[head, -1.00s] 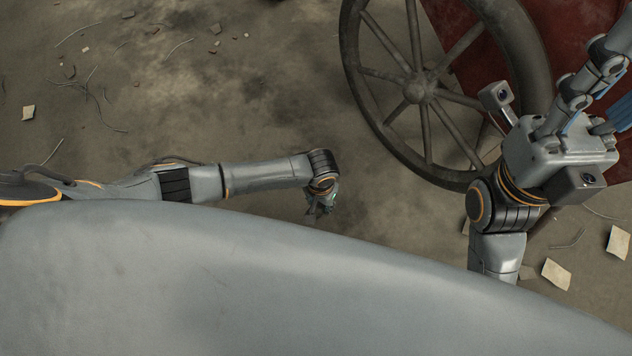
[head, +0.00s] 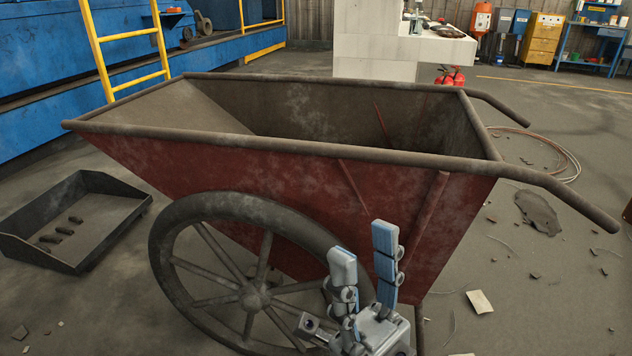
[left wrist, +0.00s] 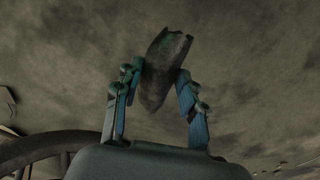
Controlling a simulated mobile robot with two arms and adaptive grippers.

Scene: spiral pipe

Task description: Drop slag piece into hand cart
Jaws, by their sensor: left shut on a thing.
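The hand cart (head: 290,185), rusty red with a dark rim and a spoked wheel, stands in the middle of the head view. Its near side hides its floor. My right gripper (head: 363,242) is open and empty, fingers pointing up, in front of the cart's near side beside the wheel. My left gripper (left wrist: 155,88) is out of the head view. In the left wrist view it is shut on a dark, jagged slag piece (left wrist: 163,68), held between the two blue-padded fingers. Part of a wheel rim (left wrist: 40,148) shows at lower left there.
A black tray (head: 110,228) with several small dark pieces (head: 62,236) lies on the floor at left. A yellow ladder (head: 130,35) and blue machinery stand behind. Cart handles (head: 570,195) stick out to the right. Paper scraps (head: 479,301) and debris lie on the floor at right.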

